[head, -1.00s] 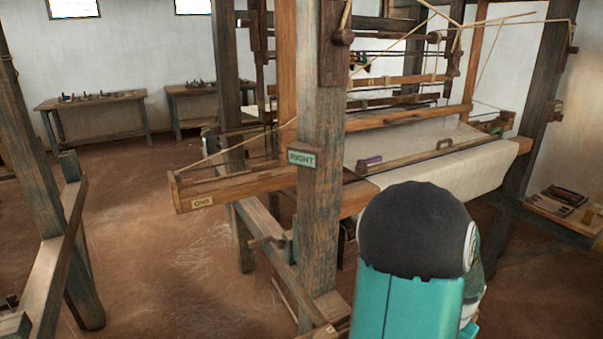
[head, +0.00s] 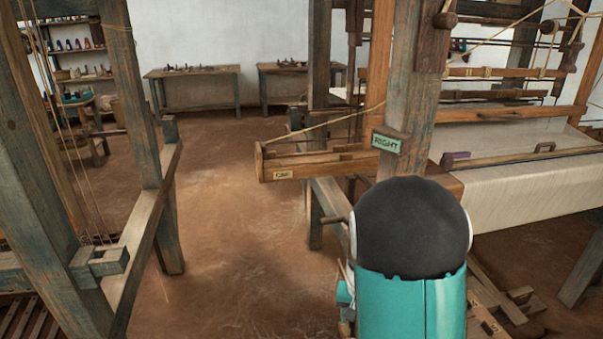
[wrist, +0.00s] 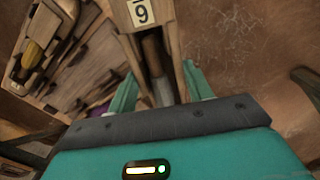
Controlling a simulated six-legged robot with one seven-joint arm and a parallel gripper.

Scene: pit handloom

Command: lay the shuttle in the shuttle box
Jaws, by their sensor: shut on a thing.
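In the wrist view my gripper (wrist: 160,78) is shut on a long wooden piece, the shuttle (wrist: 168,30). It has a dark slot along its middle and a pale number plate that reads like a 9 with a bar. The shuttle points away from the palm. The shuttle box (head: 310,170) is the wooden trough at the loom's left end in the head view, with a small lettered plate on its outer end. It lies left of the post marked RIGHT. My gripper and the shuttle are hidden behind my arm in the head view.
The post (head: 405,110) stands beside the box. Pale cloth (head: 530,195) covers the loom to the right. The wrist view shows a tray (wrist: 100,82) with a yellow-wound shuttle (wrist: 32,55). The floor (head: 215,240) left of the loom is clear.

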